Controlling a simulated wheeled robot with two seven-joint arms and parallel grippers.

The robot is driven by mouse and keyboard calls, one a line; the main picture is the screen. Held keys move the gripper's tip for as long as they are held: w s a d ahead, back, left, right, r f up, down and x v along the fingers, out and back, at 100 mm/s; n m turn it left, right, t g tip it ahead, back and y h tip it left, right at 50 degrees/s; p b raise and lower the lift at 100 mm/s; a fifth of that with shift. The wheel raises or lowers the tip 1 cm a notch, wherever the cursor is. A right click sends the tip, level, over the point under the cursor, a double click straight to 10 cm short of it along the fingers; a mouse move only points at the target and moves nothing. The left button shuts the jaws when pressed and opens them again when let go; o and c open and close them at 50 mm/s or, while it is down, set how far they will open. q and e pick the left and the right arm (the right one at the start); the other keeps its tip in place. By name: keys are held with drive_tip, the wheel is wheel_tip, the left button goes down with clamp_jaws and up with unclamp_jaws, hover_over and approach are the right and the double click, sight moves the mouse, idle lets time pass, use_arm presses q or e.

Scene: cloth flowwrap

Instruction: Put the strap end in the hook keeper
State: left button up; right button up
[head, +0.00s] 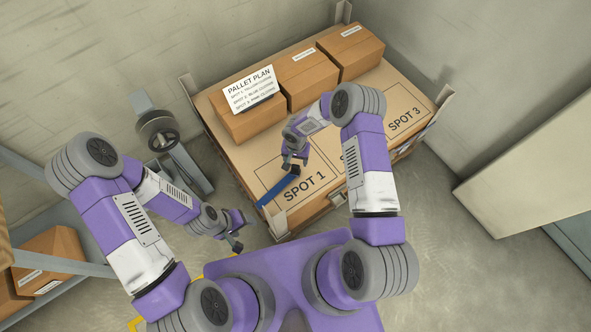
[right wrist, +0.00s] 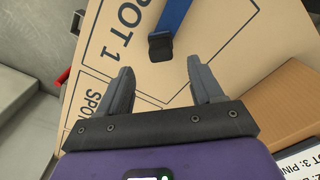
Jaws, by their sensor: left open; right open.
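A blue strap (head: 275,193) lies over the pallet's cardboard top (head: 240,158) near SPOT 1, running to the front left edge. It also shows in the right wrist view (right wrist: 174,16), with a black end piece (right wrist: 161,46). My right gripper (head: 294,165) is open just above this strap end; in the right wrist view its two fingers (right wrist: 160,70) point toward the black piece, with nothing between them. My left gripper (head: 246,232) is open and empty, off the pallet's front left side. I cannot make out the hook keeper for certain.
A small red part (right wrist: 62,76) shows at the pallet's edge. Several cardboard boxes (head: 308,76) stand along the back of the pallet, with a pallet plan sign (head: 250,90) on the left one. Grey posts (head: 446,96) stand at the corners. SPOT 3 (head: 404,119) is bare.

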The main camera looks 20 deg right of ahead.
sight(295, 166)
wheel_tip(295, 166, down, 7)
drive_tip(key=shift+w+f+b, duration=0.1)
drive_tip(key=shift+f+b, duration=0.05)
drive_tip(key=shift+b, duration=0.95)
drive_tip(key=shift+c, duration=0.5)
drive_tip(key=c, duration=1.1)
